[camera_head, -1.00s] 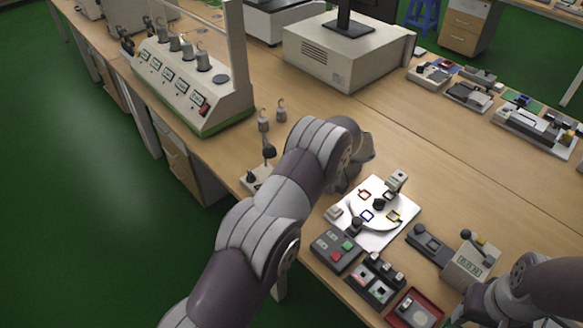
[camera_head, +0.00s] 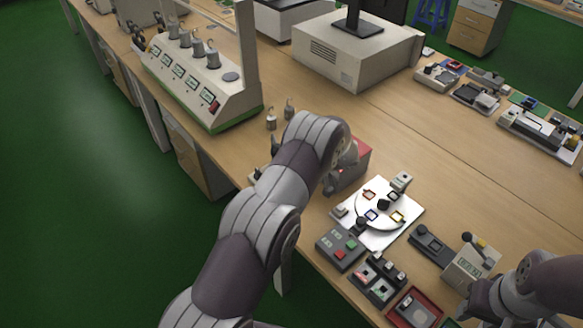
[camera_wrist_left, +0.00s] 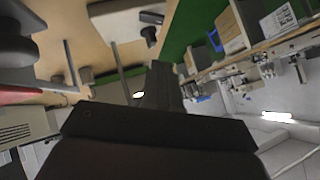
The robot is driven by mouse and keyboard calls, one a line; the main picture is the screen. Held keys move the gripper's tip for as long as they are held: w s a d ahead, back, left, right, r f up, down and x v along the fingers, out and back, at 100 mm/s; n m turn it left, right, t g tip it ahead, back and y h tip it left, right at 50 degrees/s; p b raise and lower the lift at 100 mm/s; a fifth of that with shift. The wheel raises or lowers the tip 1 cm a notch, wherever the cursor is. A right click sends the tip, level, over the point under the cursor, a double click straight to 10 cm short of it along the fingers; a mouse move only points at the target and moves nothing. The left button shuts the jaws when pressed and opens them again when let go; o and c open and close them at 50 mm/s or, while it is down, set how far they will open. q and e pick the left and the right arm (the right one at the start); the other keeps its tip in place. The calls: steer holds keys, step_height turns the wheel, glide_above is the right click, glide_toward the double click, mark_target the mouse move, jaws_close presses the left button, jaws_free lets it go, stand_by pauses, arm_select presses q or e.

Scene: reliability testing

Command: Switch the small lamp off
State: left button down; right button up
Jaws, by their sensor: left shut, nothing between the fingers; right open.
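The small lamp is mostly hidden behind my left arm in the head view; a piece of its dark head (camera_head: 275,145) and a bit of its pale base (camera_head: 255,175) show at the arm's left edge. In the left wrist view, a bright white oval (camera_wrist_left: 138,95) glows beside my left gripper; it may be the lit lamp, but I cannot tell for sure. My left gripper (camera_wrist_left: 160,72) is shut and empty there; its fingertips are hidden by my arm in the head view. My right gripper (camera_head: 468,308) is open at the lower right, far from the lamp.
Small hooked weights (camera_head: 271,120) stand behind the lamp.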

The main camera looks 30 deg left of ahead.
arm_select(q)
steer(key=shift+s+a+f+p, duration=0.25)
steer(key=shift+a+f, duration=0.55)
steer(key=shift+f, duration=0.4)
steer(key=shift+s+a+f+p, duration=0.3)
steer(key=shift+a+f, duration=0.5)
steer(key=shift+f, duration=0.35)
steer(key=shift+s+a+f+p, duration=0.25)
steer(key=shift+a+f, duration=0.55)
steer(key=shift+f, duration=0.4)
